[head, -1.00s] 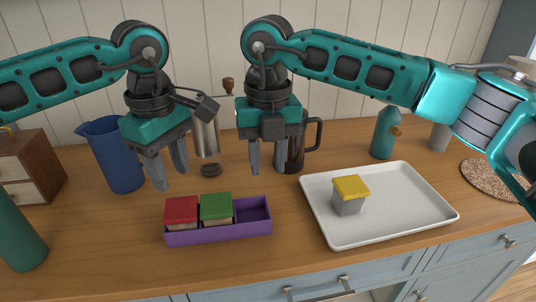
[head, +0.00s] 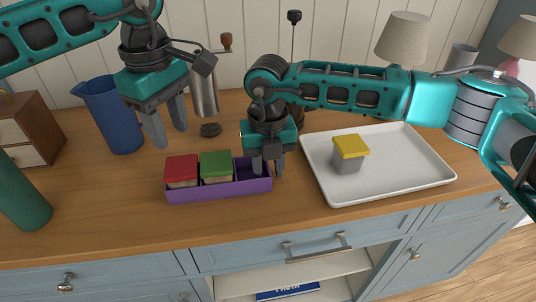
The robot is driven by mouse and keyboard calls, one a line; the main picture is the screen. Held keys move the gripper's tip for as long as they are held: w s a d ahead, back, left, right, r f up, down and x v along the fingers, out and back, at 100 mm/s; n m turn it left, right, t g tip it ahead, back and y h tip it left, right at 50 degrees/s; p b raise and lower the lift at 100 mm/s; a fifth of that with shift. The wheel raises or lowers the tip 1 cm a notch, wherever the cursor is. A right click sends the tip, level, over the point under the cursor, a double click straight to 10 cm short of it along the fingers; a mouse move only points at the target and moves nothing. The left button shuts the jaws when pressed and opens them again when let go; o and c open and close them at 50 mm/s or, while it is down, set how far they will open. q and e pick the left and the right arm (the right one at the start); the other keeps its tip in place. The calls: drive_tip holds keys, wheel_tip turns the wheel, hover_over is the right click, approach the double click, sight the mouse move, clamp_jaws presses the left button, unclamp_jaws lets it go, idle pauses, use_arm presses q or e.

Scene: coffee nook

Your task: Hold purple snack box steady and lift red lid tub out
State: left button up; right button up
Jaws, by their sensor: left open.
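The purple snack box (head: 220,191) sits on the wooden counter. The red lid tub (head: 182,170) stands in its left part, with the green lid tub (head: 217,167) beside it; the right end looks empty. My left gripper (head: 167,133) is open and empty, above and behind the red lid tub. My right gripper (head: 267,168) is down at the box's right end, one finger on each side of the end wall as seen here. I cannot tell whether its fingers touch the wall.
A white tray (head: 420,180) with a yellow lid tub (head: 349,154) lies to the right. A blue pitcher (head: 112,120), a dark round object (head: 210,130) and a metal grinder (head: 204,95) stand behind the box. A green bottle (head: 22,200) and a wooden drawer unit (head: 28,138) are at left.

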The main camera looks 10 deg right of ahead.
clamp_jaws()
idle(0.3)
idle(0.3)
